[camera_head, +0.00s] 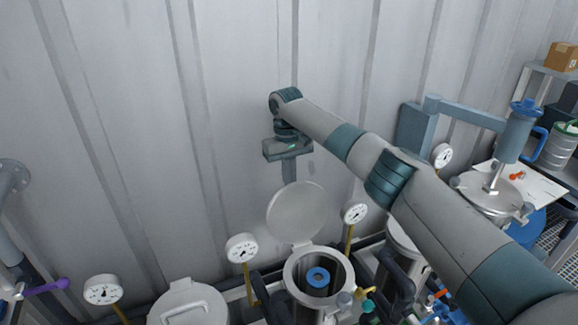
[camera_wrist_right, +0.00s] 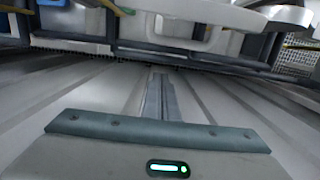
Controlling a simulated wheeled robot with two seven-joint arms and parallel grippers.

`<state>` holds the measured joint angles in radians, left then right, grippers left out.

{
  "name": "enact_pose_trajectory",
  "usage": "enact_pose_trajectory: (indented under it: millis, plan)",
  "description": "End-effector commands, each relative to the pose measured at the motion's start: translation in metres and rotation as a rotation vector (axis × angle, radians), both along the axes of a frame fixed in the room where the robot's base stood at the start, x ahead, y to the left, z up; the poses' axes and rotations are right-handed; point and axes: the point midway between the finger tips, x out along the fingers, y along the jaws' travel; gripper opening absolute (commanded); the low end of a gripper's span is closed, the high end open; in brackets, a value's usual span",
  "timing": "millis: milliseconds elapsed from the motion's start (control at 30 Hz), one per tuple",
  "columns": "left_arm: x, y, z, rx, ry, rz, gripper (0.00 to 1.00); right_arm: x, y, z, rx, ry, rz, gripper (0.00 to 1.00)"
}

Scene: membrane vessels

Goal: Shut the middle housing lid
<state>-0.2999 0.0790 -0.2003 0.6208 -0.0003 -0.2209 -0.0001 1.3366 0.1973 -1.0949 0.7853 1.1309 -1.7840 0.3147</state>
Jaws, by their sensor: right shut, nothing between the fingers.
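The middle housing (camera_head: 345,286) is an open-topped round vessel with a blue ring (camera_head: 318,277) inside. Its round grey lid (camera_head: 297,212) stands raised, tilted back towards the wall behind the opening. My right gripper (camera_head: 289,175) points down just above and behind the lid's top edge, with its fingers together and empty. Its lower tips are close to the lid; I cannot tell whether they touch it. In the right wrist view the shut fingers (camera_wrist_right: 158,95) show in front of the wall. My left gripper is not in view.
A closed housing lid (camera_head: 188,303) is to the left; another housing (camera_head: 402,236) is partly behind my right arm. Gauges (camera_head: 242,248) (camera_head: 355,213) flank the middle housing. A corrugated wall (camera_head: 130,120) rises close behind. A blue-handled device (camera_head: 520,130) stands at right.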

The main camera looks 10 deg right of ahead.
Motion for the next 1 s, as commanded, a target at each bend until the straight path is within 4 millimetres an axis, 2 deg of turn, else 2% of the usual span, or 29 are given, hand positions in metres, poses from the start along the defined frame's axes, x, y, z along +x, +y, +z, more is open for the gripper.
enact_pose_trajectory:
  millis: [100,600,1000]
  plan:
    - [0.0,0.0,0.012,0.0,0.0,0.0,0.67,-0.003,-0.001,-0.019,-0.001,0.003,0.0,0.0]
    - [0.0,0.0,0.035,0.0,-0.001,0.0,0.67,-0.034,-0.007,-0.003,0.0,-0.001,0.001,0.0]
    - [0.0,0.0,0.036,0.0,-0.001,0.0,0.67,-0.038,-0.007,-0.003,0.0,0.0,0.0,0.0]
